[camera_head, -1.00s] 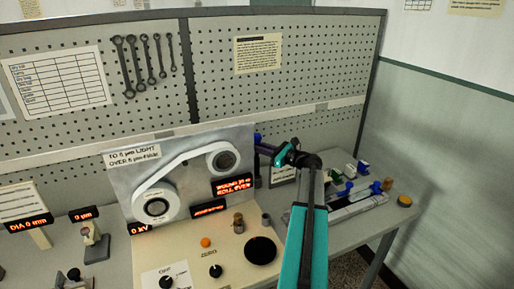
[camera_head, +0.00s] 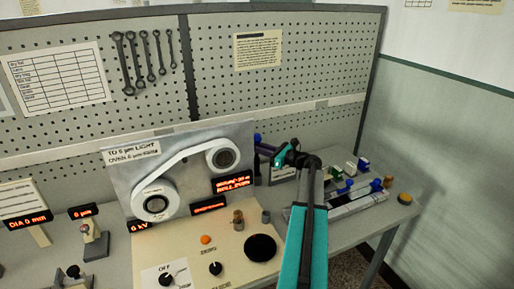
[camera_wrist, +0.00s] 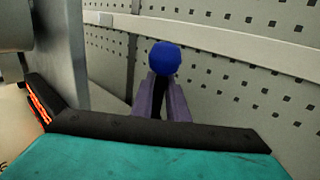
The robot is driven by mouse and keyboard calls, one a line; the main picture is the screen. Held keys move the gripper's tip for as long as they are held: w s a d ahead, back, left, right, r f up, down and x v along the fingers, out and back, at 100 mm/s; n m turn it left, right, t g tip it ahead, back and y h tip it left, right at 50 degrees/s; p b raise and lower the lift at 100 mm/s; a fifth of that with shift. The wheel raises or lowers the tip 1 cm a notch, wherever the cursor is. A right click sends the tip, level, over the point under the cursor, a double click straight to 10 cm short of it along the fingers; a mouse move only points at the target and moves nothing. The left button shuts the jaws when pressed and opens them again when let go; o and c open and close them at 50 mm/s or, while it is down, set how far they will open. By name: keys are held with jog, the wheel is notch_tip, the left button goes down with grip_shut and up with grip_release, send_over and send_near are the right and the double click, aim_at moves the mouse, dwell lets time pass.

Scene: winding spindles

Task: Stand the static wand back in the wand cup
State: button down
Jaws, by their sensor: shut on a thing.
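My gripper (camera_head: 263,148) is shut on the static wand, whose round blue end (camera_head: 257,137) shows above the fingers. In the wrist view the blue end (camera_wrist: 164,58) stands just beyond the purple-grey fingers (camera_wrist: 160,105), with a dark strip between them. The rest of the wand is mostly hidden. A small grey cylinder (camera_head: 266,216), which may be the wand cup, stands on the beige console below my gripper, apart from it. Its opening is too small to make out.
The winding machine's upright panel (camera_head: 125,175) stands just left of my gripper. A brown spindle-like piece (camera_head: 238,220) and a black disc (camera_head: 260,248) are near the grey cylinder. A tray (camera_head: 355,204) with blue-knobbed items lies right. The pegboard (camera_head: 290,100) is behind.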

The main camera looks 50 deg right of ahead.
jog(key=shift+f+b, duration=0.5)
jog(key=shift+f, duration=0.65)
jog(key=c, duration=1.7)
grip_release()
jog(key=shift+o, duration=0.3)
jog(key=shift+s+f, duration=0.15)
jog(key=b+v, duration=0.3)
jog(key=v, duration=1)
jog(key=shift+s+r+b, duration=0.25)
jog(key=shift+b, duration=0.15)
jog(key=shift+d, duration=0.15)
